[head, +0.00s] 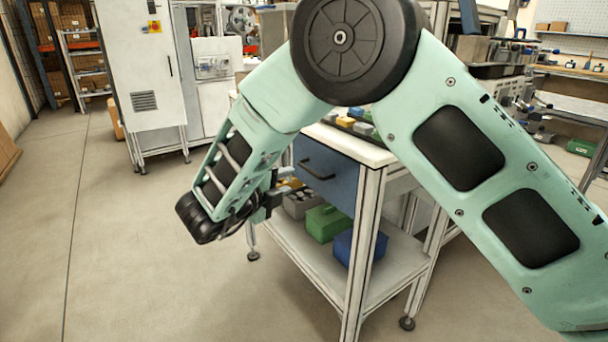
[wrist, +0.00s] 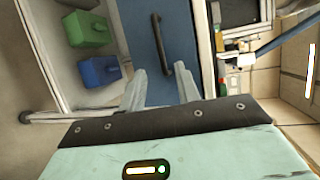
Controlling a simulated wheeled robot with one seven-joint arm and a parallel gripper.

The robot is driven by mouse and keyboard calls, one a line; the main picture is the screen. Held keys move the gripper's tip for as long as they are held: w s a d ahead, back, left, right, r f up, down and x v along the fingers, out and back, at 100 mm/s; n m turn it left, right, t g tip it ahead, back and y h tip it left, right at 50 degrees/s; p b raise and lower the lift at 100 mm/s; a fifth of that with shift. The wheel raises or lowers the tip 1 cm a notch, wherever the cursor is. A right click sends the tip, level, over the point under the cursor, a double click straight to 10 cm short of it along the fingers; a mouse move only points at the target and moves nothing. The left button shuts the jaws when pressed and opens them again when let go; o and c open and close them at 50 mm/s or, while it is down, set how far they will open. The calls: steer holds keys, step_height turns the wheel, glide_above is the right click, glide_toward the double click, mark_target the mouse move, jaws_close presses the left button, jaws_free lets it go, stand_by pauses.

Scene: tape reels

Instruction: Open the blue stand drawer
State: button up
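The blue drawer (head: 338,189) is set in the white stand (head: 388,158) under its top and looks shut, its front flush with the frame. Its dark bar handle (head: 317,174) shows on the front. In the wrist view, the blue drawer front (wrist: 143,50) fills the upper middle, with the handle (wrist: 158,42) running lengthwise. My gripper (wrist: 162,80) is open and empty, its two pale fingers apart and pointing at the drawer front. The handle lies ahead, between the lines of the fingers. Contact cannot be made out. In the head view my gripper (head: 284,185) is just left of the drawer.
A green box (head: 325,222) and a blue box (head: 359,247) stand on the stand's lower shelf (head: 385,283). Small items lie on the stand top. A white cabinet (head: 140,60) stands at the back left. The floor left of the stand is clear.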

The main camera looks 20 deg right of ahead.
steer(key=x, duration=0.9)
jaws_close()
